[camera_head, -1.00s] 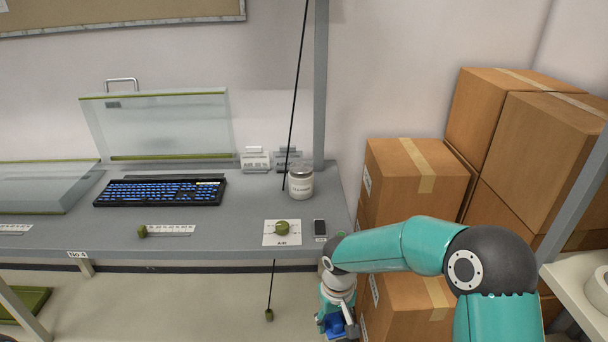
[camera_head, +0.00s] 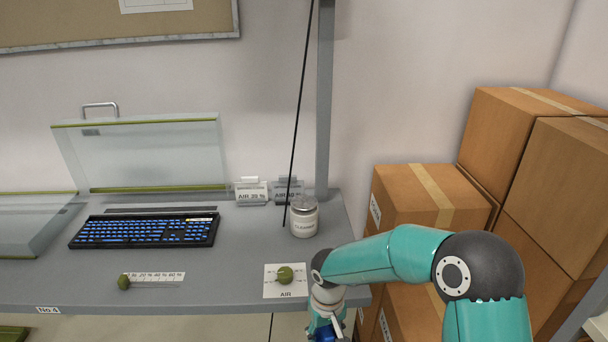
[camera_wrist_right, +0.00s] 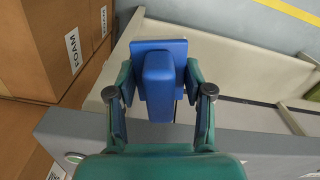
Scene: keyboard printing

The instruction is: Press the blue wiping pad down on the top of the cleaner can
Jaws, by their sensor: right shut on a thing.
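The cleaner can (camera_head: 304,217) is a white jar with a silvery top, upright near the right end of the grey bench. My right gripper (camera_head: 325,331) is low at the bottom edge of the head view, in front of the bench and below the can. It is shut on the blue wiping pad (camera_wrist_right: 160,80), whose block sits between the fingers in the right wrist view, with a flat blue plate beyond it. In the head view only a bit of the pad shows at the bottom edge. The right gripper (camera_wrist_right: 160,95) is apart from the can. My left gripper is not in view.
A green knob (camera_head: 285,274) on a white AIR card lies in front of the can. Two small signs (camera_head: 251,192) and a grey post (camera_head: 325,100) stand behind it. A keyboard (camera_head: 145,230) is at left. Cardboard boxes (camera_head: 425,200) are stacked at right.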

